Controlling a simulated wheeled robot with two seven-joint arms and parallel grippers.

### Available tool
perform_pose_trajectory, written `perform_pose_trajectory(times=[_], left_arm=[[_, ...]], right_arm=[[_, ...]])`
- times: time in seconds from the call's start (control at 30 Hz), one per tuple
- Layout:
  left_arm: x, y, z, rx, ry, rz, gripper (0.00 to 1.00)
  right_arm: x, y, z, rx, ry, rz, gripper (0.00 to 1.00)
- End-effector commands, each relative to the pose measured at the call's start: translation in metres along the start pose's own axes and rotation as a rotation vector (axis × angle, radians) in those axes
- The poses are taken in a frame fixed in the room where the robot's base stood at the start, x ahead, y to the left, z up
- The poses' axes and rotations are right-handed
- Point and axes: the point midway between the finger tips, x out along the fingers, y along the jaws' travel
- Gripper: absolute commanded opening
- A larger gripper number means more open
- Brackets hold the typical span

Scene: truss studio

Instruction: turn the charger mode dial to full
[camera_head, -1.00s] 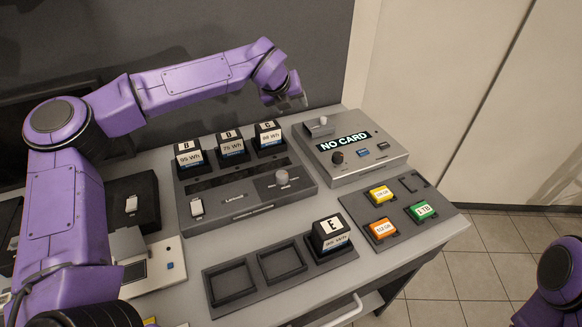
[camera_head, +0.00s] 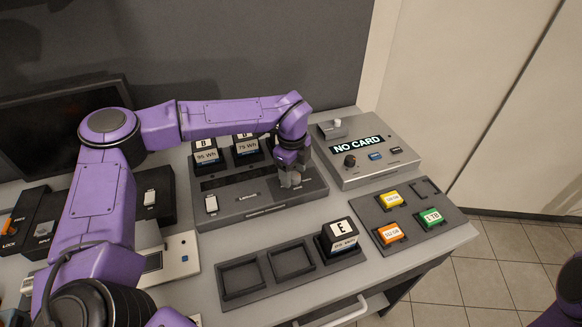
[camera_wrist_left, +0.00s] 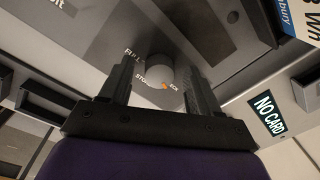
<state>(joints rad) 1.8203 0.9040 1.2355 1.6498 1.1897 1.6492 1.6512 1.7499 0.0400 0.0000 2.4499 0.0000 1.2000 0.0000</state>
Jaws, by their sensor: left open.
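The charger (camera_head: 245,208) is a dark grey unit on the table with batteries standing along its back. Its mode dial (camera_wrist_left: 158,70) is a round grey knob in the left wrist view, with an orange mark at its lower edge. The mark lies between the STORE label and a small, unclear label at right; the FULL label (camera_wrist_left: 133,54) is on the left. My left gripper (camera_head: 290,178) is over the dial in the head view and covers it. In the wrist view its open fingers (camera_wrist_left: 160,82) stand either side of the dial; contact cannot be told. My right gripper is out of view.
A grey card unit reading NO CARD (camera_head: 345,165) stands right of the charger. Battery E (camera_head: 338,240) sits in a tray (camera_head: 255,298) with two empty bays in front. A card holder (camera_head: 392,243) with coloured cards is at right. A dark monitor (camera_head: 62,118) stands behind my left arm.

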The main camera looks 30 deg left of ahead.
Motion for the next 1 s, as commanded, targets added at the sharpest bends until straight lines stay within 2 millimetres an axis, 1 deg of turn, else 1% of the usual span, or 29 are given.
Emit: perform_pose_trajectory(times=[0.23,0.27,0.3,0.37,0.4,0.47,0.5,0.77,1.0], left_arm=[[0.002,-0.0001,0.0001,0.001,0.0,-0.001,0.62],[0.0019,-0.0001,0.0001,0.001,0.0,-0.001,0.53],[0.0019,-0.0001,0.0001,0.001,0.0,-0.001,0.4],[0.0018,-0.0001,0.0002,0.001,0.0,-0.001,0.2],[0.0018,-0.0002,0.0002,0.001,0.0,-0.001,0.07],[0.0016,-0.0002,0.0002,0.001,-0.001,-0.001,0.06],[0.0014,0.0007,0.0076,-0.002,-0.001,-0.002,0.06],[0.001,-0.0008,0.0013,0.04,0.0,-0.004,0.06],[0.0013,-0.0015,-0.0001,0.184,0.008,-0.003,0.06]], right_arm=[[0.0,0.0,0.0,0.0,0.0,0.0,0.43],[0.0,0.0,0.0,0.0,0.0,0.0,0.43],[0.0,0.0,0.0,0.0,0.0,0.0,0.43],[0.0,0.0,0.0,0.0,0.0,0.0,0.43],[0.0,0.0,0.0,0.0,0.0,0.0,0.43],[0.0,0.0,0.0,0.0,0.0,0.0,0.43],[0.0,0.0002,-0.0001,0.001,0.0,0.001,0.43],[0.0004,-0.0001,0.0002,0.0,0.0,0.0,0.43],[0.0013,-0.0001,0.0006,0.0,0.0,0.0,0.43]])
